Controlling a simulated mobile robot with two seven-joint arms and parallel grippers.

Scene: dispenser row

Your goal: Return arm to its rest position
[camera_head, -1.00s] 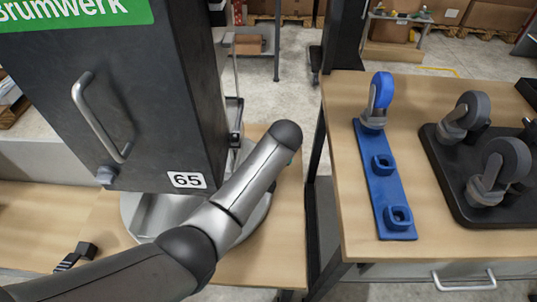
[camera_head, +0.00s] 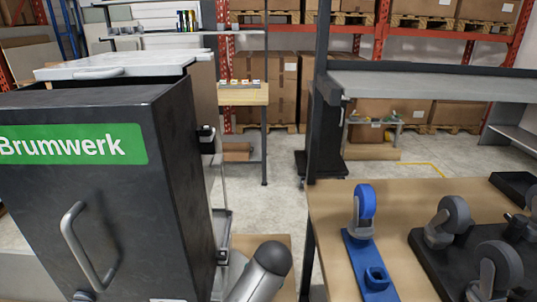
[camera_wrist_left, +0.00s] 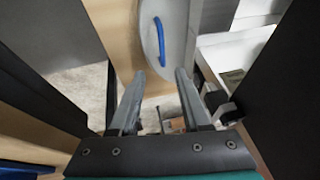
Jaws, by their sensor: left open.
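My left arm (camera_head: 262,272) shows at the bottom of the head view as a grey link with a dark rounded joint, in front of the table beside the black cabinet. My left gripper (camera_wrist_left: 160,74) shows only in the left wrist view; its two grey fingers are apart with nothing held between them. Beyond the fingertips is a light grey rounded plate (camera_wrist_left: 176,22) with a blue handle (camera_wrist_left: 160,42) on it. The handle is apart from the fingers. My right gripper is in neither view.
The black Brumwerk cabinet (camera_head: 150,195) with a metal handle (camera_head: 85,245) fills the left. A wooden table (camera_head: 330,215) on the right carries a blue caster (camera_head: 364,205) on a blue holder (camera_head: 372,262) and grey casters (camera_head: 447,220) on a dark tray. Open floor lies between.

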